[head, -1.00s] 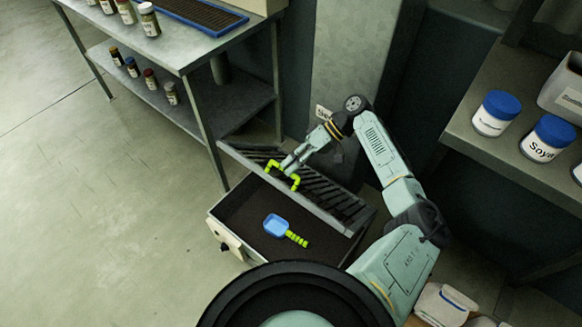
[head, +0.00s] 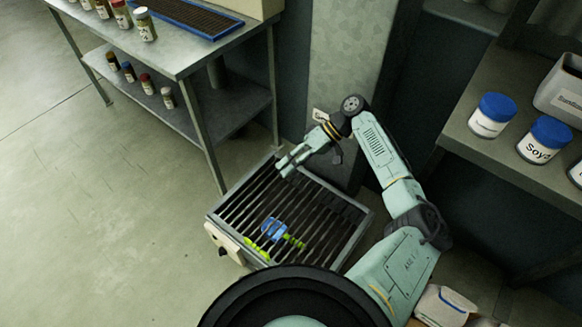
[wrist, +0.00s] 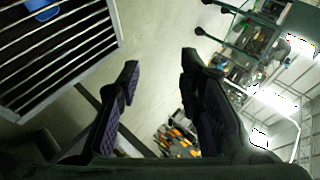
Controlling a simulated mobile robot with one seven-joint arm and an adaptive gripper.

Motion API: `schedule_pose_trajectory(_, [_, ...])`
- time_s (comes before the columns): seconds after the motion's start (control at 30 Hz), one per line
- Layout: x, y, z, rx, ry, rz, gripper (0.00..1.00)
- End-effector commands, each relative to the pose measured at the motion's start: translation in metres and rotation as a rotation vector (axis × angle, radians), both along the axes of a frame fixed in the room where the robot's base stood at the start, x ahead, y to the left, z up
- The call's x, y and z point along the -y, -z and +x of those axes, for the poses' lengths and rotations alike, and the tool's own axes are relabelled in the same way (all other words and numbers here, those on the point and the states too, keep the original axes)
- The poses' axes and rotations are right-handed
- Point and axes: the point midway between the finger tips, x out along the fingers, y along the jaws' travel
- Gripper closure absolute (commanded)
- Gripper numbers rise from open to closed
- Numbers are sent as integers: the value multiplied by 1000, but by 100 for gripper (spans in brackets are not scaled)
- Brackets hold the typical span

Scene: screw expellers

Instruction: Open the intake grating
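The intake grating (head: 320,199), a dark barred panel in a grey frame, lies flat over the intake box and covers it. Its bright green handle (head: 258,250) shows at the near side, partly close to a blue scoop (head: 273,229) with a green grip that lies under the bars. My gripper (head: 286,165) is above the far edge of the grating, apart from the handle. In the wrist view my gripper (wrist: 160,70) has its fingers spread with nothing between them. That view also shows the grating (wrist: 65,65) at upper left.
A metal table (head: 195,50) with jars and a blue-rimmed tray stands at upper left. A shelf (head: 500,160) with blue-lidded jars is at right. A wall column (head: 345,75) rises behind the box. The floor at left is clear.

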Motion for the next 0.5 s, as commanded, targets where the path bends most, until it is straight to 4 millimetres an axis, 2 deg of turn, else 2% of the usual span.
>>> schedule_pose_trajectory(0.3, [1, -61, 1, 3, 1, -2, 67])
schedule_pose_trajectory(0.5, [1, -84, 0, 2, 1, -1, 67])
